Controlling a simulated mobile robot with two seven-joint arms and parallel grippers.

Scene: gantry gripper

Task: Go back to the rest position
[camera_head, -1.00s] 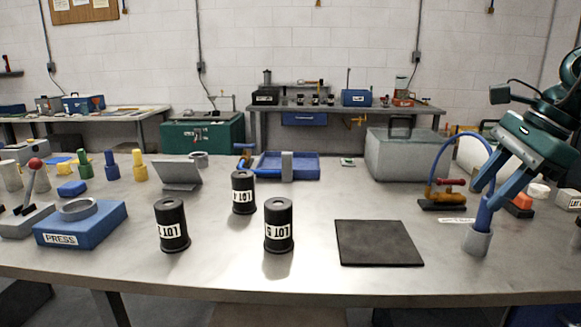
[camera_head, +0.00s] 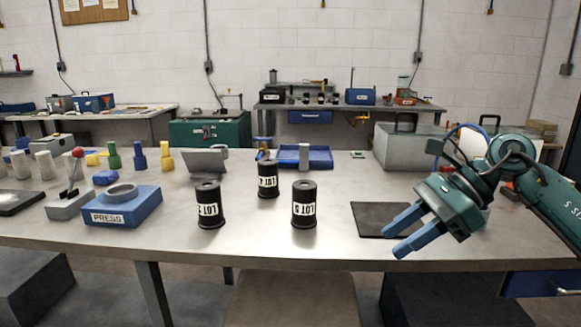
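My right gripper (camera_head: 393,241) comes in from the right with its two blue fingers apart and nothing between them. It hangs tilted over the front right of the workbench, and its fingertips overlap the front edge of a dark square mat (camera_head: 372,212) in the picture. My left gripper is not in view.
Three black lot canisters (camera_head: 305,207), (camera_head: 208,206), (camera_head: 268,181) stand mid-bench. A blue press block (camera_head: 140,207) with a grey ring and a red-knobbed lever (camera_head: 73,180) stand at left. A blue tray (camera_head: 318,158) and a grey case (camera_head: 400,148) are behind. My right arm hides the bench's right end.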

